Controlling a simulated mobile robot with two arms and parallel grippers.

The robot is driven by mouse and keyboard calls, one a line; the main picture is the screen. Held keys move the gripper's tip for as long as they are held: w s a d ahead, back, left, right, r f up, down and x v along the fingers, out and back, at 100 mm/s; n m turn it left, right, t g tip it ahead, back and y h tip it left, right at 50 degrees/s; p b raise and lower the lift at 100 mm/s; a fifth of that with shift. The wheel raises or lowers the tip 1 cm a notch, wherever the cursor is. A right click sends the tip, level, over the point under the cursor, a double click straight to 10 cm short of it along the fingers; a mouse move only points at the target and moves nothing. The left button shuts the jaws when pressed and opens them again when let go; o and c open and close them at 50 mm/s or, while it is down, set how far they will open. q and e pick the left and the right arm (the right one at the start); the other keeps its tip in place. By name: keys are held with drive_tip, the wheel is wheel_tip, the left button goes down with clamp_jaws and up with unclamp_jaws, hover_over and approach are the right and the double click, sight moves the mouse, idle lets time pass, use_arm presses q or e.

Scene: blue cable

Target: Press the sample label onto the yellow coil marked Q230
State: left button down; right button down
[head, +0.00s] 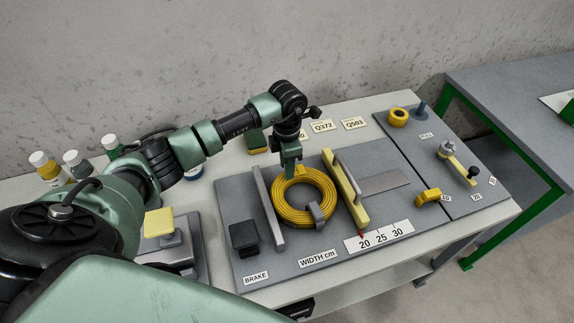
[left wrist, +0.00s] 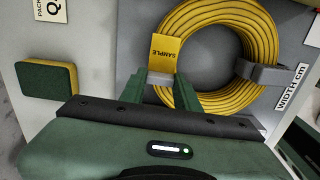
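A yellow coil (head: 325,189) lies on the grey board and also shows in the left wrist view (left wrist: 263,35). No Q230 mark is readable on it. The yellow SAMPLE label (left wrist: 165,53) lies across the coil's band in the left wrist view; I cannot tell whether it is stuck there. My left gripper (head: 290,172) points down at the coil's back-left part. In the left wrist view its fingers (left wrist: 162,84) are apart, their tips beside the label's lower edge. Contact with the label is unclear. My right gripper is not in view.
Cards Q372 (head: 322,126) and Q503 (head: 355,123) lie behind. A green-yellow sponge (left wrist: 47,80) is nearby. Bottles (head: 75,162) stand left.

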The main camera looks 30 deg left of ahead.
use_arm(q)
drive_tip(key=c, duration=0.8)
unclamp_jaws()
drive_tip(key=shift+r+p, duration=2.3)
drive_tip(key=shift+r, duration=1.2)
